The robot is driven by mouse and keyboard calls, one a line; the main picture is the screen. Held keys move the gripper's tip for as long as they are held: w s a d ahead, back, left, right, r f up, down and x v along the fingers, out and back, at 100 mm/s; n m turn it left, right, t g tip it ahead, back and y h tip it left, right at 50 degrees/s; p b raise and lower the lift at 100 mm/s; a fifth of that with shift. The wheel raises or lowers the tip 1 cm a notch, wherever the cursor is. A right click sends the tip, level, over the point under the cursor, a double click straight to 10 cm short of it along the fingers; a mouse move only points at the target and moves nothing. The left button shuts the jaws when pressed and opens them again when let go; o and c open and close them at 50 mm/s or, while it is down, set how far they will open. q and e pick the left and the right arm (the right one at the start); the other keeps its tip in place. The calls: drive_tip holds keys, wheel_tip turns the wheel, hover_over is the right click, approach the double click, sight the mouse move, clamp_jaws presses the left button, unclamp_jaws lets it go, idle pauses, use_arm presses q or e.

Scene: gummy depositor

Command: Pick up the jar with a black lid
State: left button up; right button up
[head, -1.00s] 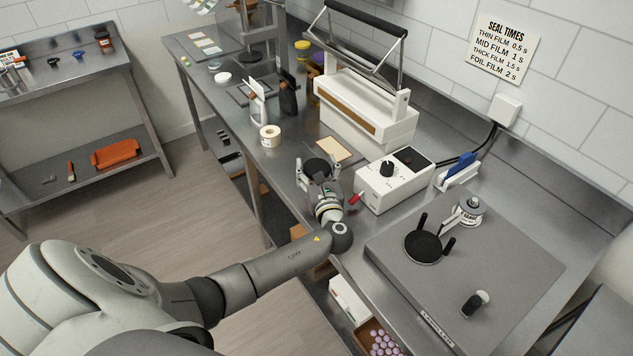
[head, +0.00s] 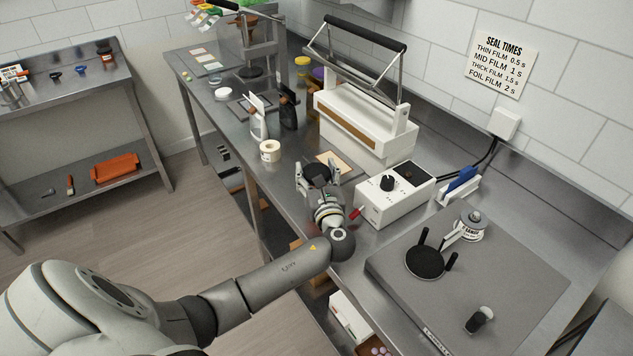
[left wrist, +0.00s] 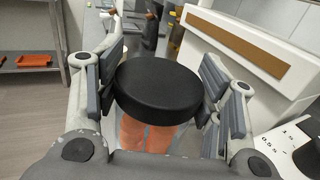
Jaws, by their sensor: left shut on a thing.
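A jar with a round black lid (left wrist: 158,88) stands between the fingers of my left gripper in the left wrist view. Orange content (left wrist: 150,136) shows through its wall below the lid. My left gripper (head: 320,180) is shut on the jar, with a finger pad on either side of it. In the head view the black lid (head: 319,170) shows at the fingertips, above the steel bench, and the jar's body is mostly hidden by the gripper. I cannot tell whether the jar touches the bench. My right gripper is not in view.
A white control box (head: 396,193) stands close to the right of my left gripper. A white sealer (head: 365,125) is behind it. A tan sheet (head: 335,163) lies just beyond the gripper, and a tape roll (head: 270,151) is to its left. A grey plate (head: 470,290) lies right.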

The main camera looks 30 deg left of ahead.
use_arm(q)
drive_tip(key=s+r, duration=0.1)
drive_tip(key=s+d+r, duration=0.1)
drive_tip(key=r, duration=0.1)
drive_tip(key=s+d+r, duration=0.1)
drive_tip(key=shift+s+r, duration=0.2)
drive_tip(key=s+d+r+b, duration=0.2)
drive_tip(key=s+d+r, duration=0.2)
drive_tip(key=s, duration=0.4)
drive_tip(key=shift+s+d+r, duration=0.25)
drive_tip(key=shift+r, duration=0.15)
